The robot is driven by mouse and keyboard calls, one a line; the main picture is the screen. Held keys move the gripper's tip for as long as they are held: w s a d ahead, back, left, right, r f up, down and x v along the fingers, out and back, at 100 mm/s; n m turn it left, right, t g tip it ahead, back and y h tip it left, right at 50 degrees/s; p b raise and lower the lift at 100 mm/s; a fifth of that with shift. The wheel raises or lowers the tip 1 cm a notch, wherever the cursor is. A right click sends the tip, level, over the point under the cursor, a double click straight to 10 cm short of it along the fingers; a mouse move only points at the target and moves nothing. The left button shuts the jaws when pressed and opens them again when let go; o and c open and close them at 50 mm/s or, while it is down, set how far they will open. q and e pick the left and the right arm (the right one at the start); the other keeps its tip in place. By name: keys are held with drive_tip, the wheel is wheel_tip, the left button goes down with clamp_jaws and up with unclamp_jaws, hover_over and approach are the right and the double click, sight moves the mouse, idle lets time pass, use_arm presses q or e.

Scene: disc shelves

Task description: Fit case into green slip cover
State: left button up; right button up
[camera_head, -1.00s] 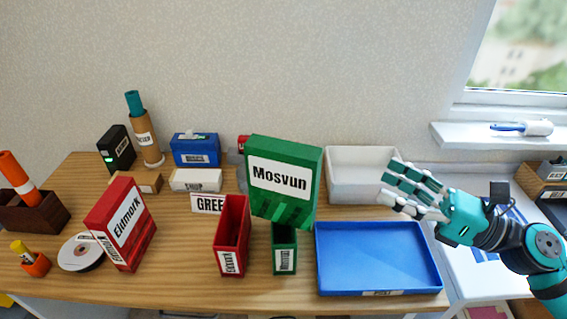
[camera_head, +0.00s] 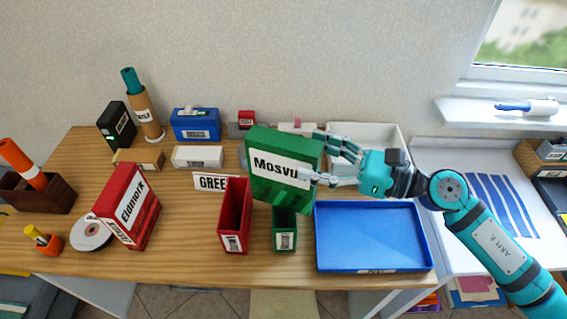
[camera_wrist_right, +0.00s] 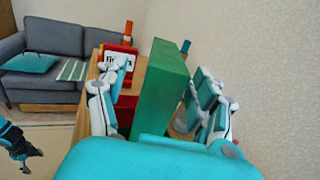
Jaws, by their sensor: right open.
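The green case (camera_head: 279,171), labelled Mosvun, stands upright and slightly tilted at mid-table in the head view. The small green slip cover (camera_head: 285,240) stands in front of its lower end. The case hides part of the cover's top, and I cannot tell whether its lower end is in the cover or behind it. My right gripper (camera_head: 318,162) is open at the case's right edge. In the right wrist view the green case (camera_wrist_right: 160,90) stands between its spread fingers. A teal and dark hand, apparently my left gripper (camera_wrist_right: 22,150), shows at the lower left there; its fingers are unclear.
A red slip cover (camera_head: 234,222) stands just left of the green one, with a red Eldmark case (camera_head: 128,207) further left. A blue tray (camera_head: 372,268) lies to the right, and a white bin (camera_head: 385,138) stands behind it. Bare table lies between the red items.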

sight(293, 150)
drive_tip(key=shift+w+a, duration=0.1)
drive_tip(key=shift+a, duration=0.15)
drive_tip(key=shift+w+a+r+p, duration=0.1)
drive_tip(key=shift+w+a+p, duration=0.15)
drive_tip(key=shift+p, duration=0.2)
drive_tip(key=p+x, duration=0.2)
drive_tip(key=x, duration=0.1)
drive_tip(key=shift+w+a, duration=0.2)
drive_tip(key=shift+a, duration=0.15)
drive_tip(key=shift+w+a+f, duration=0.1)
drive_tip(key=shift+a+f, duration=0.3)
use_arm(q)
drive_tip(key=r, duration=0.1)
drive_tip(key=s+r, duration=0.1)
drive_tip(key=r, duration=0.1)
drive_tip(key=shift+s+a+r, duration=0.1)
drive_tip(key=shift+s+r, duration=0.05)
drive_tip(key=shift+s, duration=0.1)
use_arm(e)
drive_tip(key=shift+d, duration=0.1)
drive_tip(key=shift+c, duration=1.2)
use_arm(q)
drive_tip(key=shift+w, duration=0.35)
use_arm(e)
clamp_jaws()
